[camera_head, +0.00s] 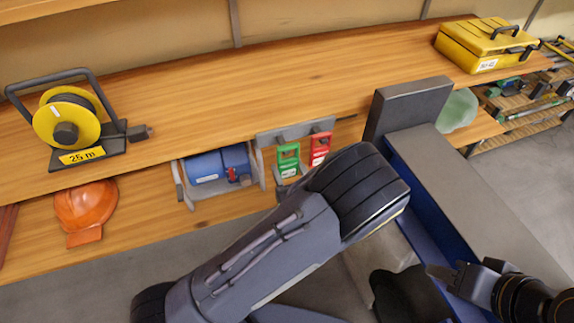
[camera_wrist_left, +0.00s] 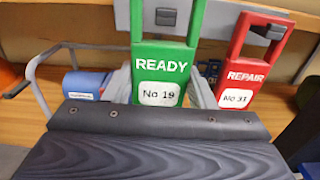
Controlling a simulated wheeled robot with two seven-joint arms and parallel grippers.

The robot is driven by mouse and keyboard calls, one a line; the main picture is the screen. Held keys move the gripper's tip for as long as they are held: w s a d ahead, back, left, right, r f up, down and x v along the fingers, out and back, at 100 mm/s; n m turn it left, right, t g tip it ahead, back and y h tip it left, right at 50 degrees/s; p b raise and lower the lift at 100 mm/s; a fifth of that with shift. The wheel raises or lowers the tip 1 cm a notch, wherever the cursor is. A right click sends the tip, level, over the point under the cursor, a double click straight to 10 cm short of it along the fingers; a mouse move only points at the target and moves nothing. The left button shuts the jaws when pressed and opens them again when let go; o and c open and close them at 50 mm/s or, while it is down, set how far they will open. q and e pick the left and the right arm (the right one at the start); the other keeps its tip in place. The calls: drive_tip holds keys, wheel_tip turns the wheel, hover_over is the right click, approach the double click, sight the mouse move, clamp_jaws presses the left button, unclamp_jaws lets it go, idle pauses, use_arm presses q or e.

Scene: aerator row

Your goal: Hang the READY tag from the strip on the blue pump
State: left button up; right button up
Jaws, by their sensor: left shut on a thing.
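The green READY tag (camera_head: 288,161), marked No 19, is upright at the grey strip (camera_head: 296,131). In the left wrist view the tag (camera_wrist_left: 161,62) has a grey peg of the strip showing inside its loop. The red REPAIR tag (camera_head: 320,148), No 31, hangs beside it; it also shows in the left wrist view (camera_wrist_left: 245,75). My left gripper (camera_head: 287,184) is shut on the lower part of the READY tag, mostly hidden by my arm. The blue pump (camera_head: 205,166) sits in a grey frame left of the tags. My right gripper (camera_head: 450,275) is away at lower right; its opening is unclear.
A yellow cable reel (camera_head: 68,118) and a yellow case (camera_head: 485,48) stand on the wooden bench (camera_head: 230,85). An orange helmet (camera_head: 86,208) is on the lower shelf. A green translucent object (camera_head: 459,109) is at right. The bench middle is clear.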

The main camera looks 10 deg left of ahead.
use_arm(q)
drive_tip(key=shift+v, duration=2.65)
